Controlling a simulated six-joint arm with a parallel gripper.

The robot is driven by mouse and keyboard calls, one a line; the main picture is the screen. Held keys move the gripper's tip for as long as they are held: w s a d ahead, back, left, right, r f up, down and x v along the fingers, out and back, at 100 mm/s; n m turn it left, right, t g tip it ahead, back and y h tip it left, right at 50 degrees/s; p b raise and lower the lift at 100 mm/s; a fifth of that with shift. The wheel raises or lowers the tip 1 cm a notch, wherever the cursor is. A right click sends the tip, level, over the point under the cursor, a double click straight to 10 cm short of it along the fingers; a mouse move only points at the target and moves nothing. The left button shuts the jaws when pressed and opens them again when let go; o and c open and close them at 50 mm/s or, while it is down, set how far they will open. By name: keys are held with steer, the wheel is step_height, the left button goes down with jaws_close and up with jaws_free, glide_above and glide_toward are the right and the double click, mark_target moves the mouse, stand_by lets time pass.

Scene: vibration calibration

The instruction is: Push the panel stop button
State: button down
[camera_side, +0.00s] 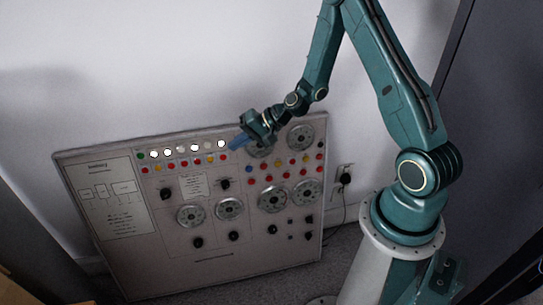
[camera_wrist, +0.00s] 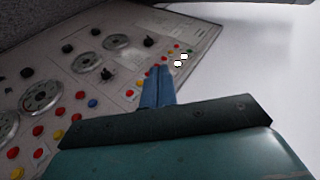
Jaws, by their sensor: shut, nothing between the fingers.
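The panel (camera_side: 150,268) leans against the wall with rows of coloured buttons, dials and knobs. A red button (camera_side: 223,157) sits at the right end of the upper-left row, just below and left of my fingertips. Other red buttons (camera_side: 197,161) sit further left; I cannot tell which one is the stop button. My gripper (camera_side: 235,144) is shut and empty, its blue fingers pointing down-left at the panel. In the wrist view my gripper (camera_wrist: 160,68) hides part of the panel (camera_wrist: 205,35). Whether the fingertips touch it is unclear.
A row of lit white lamps (camera_side: 181,150) runs above the red buttons, with a green one at its left end. Large round dials (camera_side: 301,137) stand out from the panel. A wall socket with a black plug (camera_side: 345,178) is to the right.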

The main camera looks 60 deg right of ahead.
mark_target(264, 167)
steer(key=s+d+f+m+h, duration=0.2)
steer(key=d+f+m, duration=0.1)
steer(key=f, duration=0.4)
steer(key=s+d+f+m+t+h, duration=0.1)
steer(key=s+d+f+m+h, duration=0.1)
steer(key=f+m, duration=0.4)
steer(key=s+d+f+m+t+h, duration=0.1)
steer(key=s+d+f+m, duration=0.2)
steer(key=f, duration=0.6)
steer(key=shift+d+m+h, duration=0.4)
steer(key=shift+d+m, duration=0.5)
steer(key=shift+m, duration=0.1)
steer(key=shift+w+d+f, duration=0.1)
steer(key=shift+w+f, duration=0.05)
steer(key=shift+w, duration=0.05)
steer(key=w+d+f, duration=0.1)
steer(key=w+d, duration=0.4)
steer(key=d, duration=0.1)
steer(key=shift+w+f, duration=0.3)
steer(key=shift+w, duration=0.1)
steer(key=shift+w+d+f, duration=0.15)
steer(key=shift+w+d, duration=0.35)
steer(key=shift+w, duration=0.1)
stand_by(2.3)
steer(key=shift+s+a, duration=0.1)
steer(key=shift+s, duration=0.05)
steer(key=shift+s+a, duration=0.45)
